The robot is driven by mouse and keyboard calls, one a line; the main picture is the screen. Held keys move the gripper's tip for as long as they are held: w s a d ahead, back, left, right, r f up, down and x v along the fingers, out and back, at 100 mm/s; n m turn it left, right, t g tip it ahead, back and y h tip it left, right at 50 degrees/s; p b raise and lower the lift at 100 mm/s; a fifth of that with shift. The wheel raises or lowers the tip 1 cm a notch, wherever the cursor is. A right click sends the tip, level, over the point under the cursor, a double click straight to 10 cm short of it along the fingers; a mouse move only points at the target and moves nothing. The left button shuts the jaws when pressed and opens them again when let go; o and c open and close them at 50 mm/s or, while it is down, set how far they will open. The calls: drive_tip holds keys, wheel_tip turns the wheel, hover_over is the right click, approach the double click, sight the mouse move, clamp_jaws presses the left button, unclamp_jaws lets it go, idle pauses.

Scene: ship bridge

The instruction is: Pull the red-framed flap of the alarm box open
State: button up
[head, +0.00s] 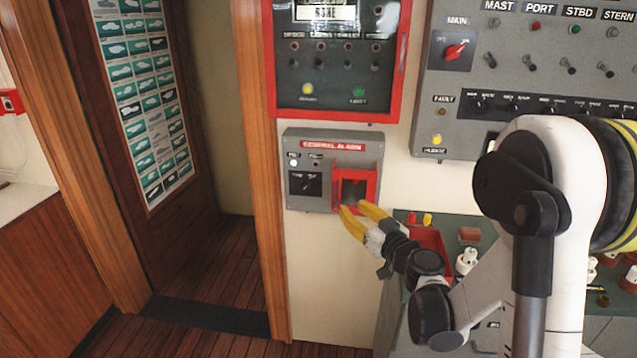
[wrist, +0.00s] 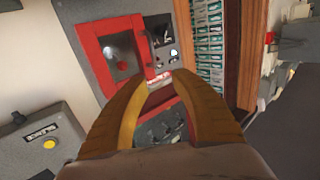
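The grey alarm box (head: 311,140) hangs on the wall under a red-edged panel. Its red-framed flap (head: 338,188) is at the box's right side, around a dark window, and looks closed. In the wrist view, turned nearly upside down, the flap (wrist: 92,55) is at upper left with a glint in its window. My gripper (head: 357,208) has yellow fingers, apart and empty, just in front of the flap's lower edge in the head view. In the wrist view its fingertips (wrist: 167,75) are near the alarm label. I cannot tell whether a finger touches the flap.
A red-edged alarm panel (head: 335,112) is directly above the box. A grey switch panel (head: 480,75) is to the right. Below it stands a console (head: 402,215) with a red tray and small parts. A wooden door post (head: 262,180) is close on the left.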

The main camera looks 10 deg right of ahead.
sight(336, 188)
drive_tip(key=shift+t, duration=0.3)
drive_tip(key=x, duration=0.3)
drive_tip(key=b+x, duration=0.1)
drive_tip(key=x, duration=0.3)
drive_tip(key=d+x, duration=0.1)
drive_tip(key=x, duration=0.3)
drive_tip(key=shift+w+f+b, duration=0.25)
drive_tip(key=shift+f+b, duration=0.1)
clamp_jaws()
